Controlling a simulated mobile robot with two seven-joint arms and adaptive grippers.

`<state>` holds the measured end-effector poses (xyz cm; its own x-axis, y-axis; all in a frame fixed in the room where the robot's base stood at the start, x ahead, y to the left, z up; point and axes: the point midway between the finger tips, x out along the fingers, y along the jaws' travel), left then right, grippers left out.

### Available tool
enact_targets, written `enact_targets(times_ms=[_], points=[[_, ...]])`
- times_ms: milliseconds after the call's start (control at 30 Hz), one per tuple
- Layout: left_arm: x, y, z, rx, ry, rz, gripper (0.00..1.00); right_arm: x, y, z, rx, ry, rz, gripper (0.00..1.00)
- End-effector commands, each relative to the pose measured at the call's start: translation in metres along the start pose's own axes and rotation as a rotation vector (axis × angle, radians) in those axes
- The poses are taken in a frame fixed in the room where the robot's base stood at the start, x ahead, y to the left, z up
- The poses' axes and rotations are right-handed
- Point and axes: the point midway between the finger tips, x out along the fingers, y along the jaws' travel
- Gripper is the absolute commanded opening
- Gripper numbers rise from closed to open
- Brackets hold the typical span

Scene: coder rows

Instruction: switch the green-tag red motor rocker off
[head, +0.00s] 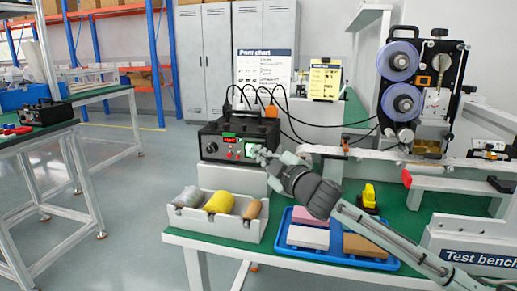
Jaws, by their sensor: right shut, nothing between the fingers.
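A black control box (237,127) stands on a white block at the back left of the green bench. Its front carries a round knob (211,147), small red parts and a pale plate with green (250,149). The red motor rocker and its green tag are too small to make out for certain. My right gripper (259,152) reaches in from the right, shut and empty, with its tips at the right part of the box's front. It hides some of that front; I cannot tell whether it touches. My left gripper is not in view.
A white bin (182,219) with several rolls stands before the box. A blue tray (349,262) with blocks lies under my right arm. Black cables loop above the box. A reel machine (421,92) stands at right. Another black box (46,114) sits on the left table.

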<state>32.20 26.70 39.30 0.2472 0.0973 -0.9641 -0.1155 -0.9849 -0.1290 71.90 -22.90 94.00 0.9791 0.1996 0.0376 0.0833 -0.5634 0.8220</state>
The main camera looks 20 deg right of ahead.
Motion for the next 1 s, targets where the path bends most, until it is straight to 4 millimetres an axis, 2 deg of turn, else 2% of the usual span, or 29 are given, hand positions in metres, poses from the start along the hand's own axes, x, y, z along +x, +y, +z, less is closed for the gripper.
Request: enact_targets(times_ms=[767, 1000], points=[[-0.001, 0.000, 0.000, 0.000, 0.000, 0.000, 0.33, -0.012, -0.009, -0.009, 0.000, 0.001, 0.000, 0.00], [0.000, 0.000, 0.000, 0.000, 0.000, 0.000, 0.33, -0.027, -0.021, -0.020, 0.001, 0.001, -0.002, 0.00]])
